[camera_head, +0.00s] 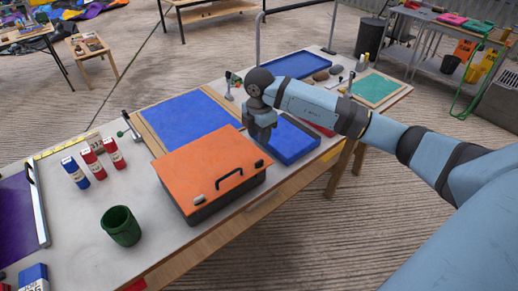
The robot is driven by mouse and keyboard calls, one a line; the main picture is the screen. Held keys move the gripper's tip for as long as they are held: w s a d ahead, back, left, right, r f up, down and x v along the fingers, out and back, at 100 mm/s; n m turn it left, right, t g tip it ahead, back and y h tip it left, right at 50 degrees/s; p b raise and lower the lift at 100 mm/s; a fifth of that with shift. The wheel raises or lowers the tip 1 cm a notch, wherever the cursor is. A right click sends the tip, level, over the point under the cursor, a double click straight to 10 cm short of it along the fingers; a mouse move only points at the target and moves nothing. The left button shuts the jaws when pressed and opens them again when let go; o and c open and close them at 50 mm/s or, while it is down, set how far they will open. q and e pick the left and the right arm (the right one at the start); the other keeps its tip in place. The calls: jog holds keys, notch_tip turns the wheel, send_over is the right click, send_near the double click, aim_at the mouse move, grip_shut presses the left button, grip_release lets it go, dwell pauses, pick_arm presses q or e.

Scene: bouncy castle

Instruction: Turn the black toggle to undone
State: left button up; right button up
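An orange lid (207,163) sits on a dark box (215,206) on the work table. A black handle (230,178) is on the lid near its front edge. A small black toggle (259,163) shows at the lid's right front corner; its exact position is too small to tell. A paler latch (199,199) is at the left front corner. My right gripper (263,138) points down just behind the black toggle, between the lid and a blue tray, apart from the toggle in the picture. Its fingertips are dark and small, so its opening is unclear. My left gripper is out of view.
The blue tray (298,150) lies right of the box. A blue panel (190,118) lies behind it. A green cup (121,226) and red and blue bottles (93,164) stand on the left. A clamp (131,128) is at the table's back edge. Bare tabletop shows left of the box.

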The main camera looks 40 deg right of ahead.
jog(key=shift+r, duration=1.4)
jog(key=shift+f, duration=0.1)
